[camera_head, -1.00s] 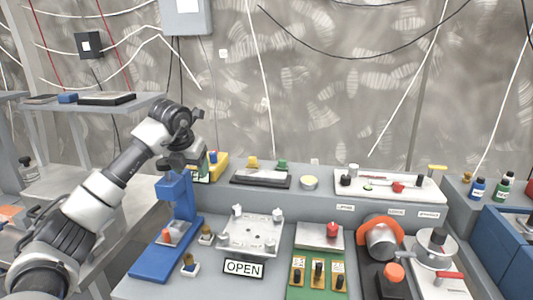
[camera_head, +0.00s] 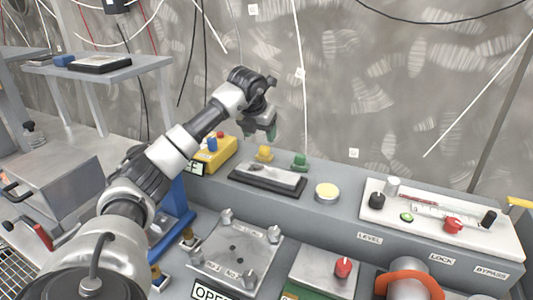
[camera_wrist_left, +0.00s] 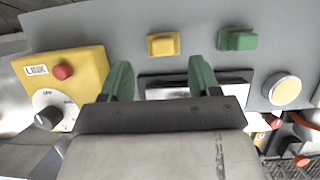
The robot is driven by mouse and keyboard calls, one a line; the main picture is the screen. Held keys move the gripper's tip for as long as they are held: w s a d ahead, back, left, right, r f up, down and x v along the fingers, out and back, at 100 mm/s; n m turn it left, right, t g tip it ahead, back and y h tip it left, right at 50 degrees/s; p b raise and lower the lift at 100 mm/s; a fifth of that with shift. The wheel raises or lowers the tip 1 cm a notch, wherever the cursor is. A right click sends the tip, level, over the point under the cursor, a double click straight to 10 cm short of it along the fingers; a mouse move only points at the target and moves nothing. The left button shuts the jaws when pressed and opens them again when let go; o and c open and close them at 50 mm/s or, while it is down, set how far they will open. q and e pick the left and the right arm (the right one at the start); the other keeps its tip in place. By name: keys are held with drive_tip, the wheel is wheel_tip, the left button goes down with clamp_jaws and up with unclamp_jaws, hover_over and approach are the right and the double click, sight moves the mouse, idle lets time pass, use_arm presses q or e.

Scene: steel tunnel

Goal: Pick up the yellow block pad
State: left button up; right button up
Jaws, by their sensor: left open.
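The yellow block pad (camera_head: 264,154) is a small yellow block on the grey console ledge, behind a black-framed plate (camera_head: 268,180). A similar green block (camera_head: 300,161) sits to its right. In the left wrist view the yellow block (camera_wrist_left: 163,44) lies ahead of the fingers, roughly between their lines, with the green block (camera_wrist_left: 238,40) to the right. My left gripper (camera_head: 262,132) has green fingertips and is above the ledge near the yellow block, apart from it. It is open and empty in the wrist view (camera_wrist_left: 160,76). My right gripper does not show.
A yellow control box (camera_head: 215,153) with a red button stands left of the blocks. A round pale-yellow button (camera_head: 327,193) and a white panel (camera_head: 440,220) with knobs lie to the right. A metal plate with posts (camera_head: 236,257) is in front. The wall is behind.

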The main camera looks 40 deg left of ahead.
sight(265, 146)
use_arm(q)
drive_tip(key=x, duration=0.6)
drive_tip(key=shift+d+f, duration=0.15)
drive_tip(key=shift+f, duration=0.25)
drive_tip(key=shift+c, duration=0.3)
drive_tip(key=c, duration=0.6)
drive_tip(key=shift+o, duration=0.2)
drive_tip(key=shift+r, duration=0.1)
drive_tip(key=shift+r, duration=0.4)
drive_tip(key=r, duration=0.3)
drive_tip(key=shift+w+d+r, duration=0.1)
drive_tip(key=shift+d+r, duration=0.25)
drive_tip(key=d+r, duration=0.6)
drive_tip(key=d, duration=0.5)
drive_tip(key=shift+w+r, duration=0.2)
drive_tip(key=shift+w, duration=0.25)
